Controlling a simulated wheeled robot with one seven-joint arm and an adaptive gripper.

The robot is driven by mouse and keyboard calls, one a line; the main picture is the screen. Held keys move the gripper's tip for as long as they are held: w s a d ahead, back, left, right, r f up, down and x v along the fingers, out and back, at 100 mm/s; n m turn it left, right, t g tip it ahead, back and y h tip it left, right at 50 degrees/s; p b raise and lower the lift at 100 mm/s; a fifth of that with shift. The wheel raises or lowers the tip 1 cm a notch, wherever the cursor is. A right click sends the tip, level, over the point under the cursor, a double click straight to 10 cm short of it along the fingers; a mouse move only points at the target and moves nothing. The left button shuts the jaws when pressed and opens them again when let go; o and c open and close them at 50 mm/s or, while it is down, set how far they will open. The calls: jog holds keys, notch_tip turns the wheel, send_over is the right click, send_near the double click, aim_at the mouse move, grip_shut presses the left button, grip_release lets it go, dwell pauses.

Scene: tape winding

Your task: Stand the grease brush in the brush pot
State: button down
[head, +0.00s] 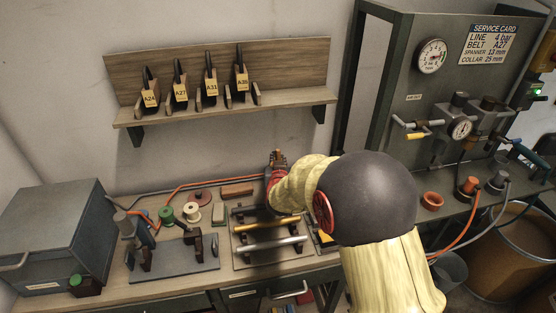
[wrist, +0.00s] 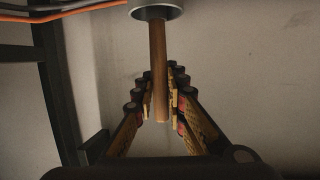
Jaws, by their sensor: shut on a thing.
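In the wrist view my gripper (wrist: 160,95) is shut on a slim wooden handle (wrist: 158,60), apparently the grease brush. The handle runs to a round grey metal rim (wrist: 157,12) at the top edge, which looks like the mouth of the brush pot. The handle's far end and any bristles are hidden at that rim, so I cannot tell how deep it sits. In the head view my gripper (head: 278,160) is at the back of the bench, near the wall. The brush and the pot do not show there; my arm covers that area.
On the bench (head: 100,290) a rack with metal rods (head: 265,245), several spools (head: 192,212) and a grey clamp fixture (head: 185,265) stand left of my arm. A wall shelf (head: 225,107) with labelled tools hangs above. An orange hose (head: 190,184) runs along the back.

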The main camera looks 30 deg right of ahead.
jog(key=c, duration=1.7)
grip_release()
jog(key=shift+c, duration=0.2)
jog(key=v, duration=1.2)
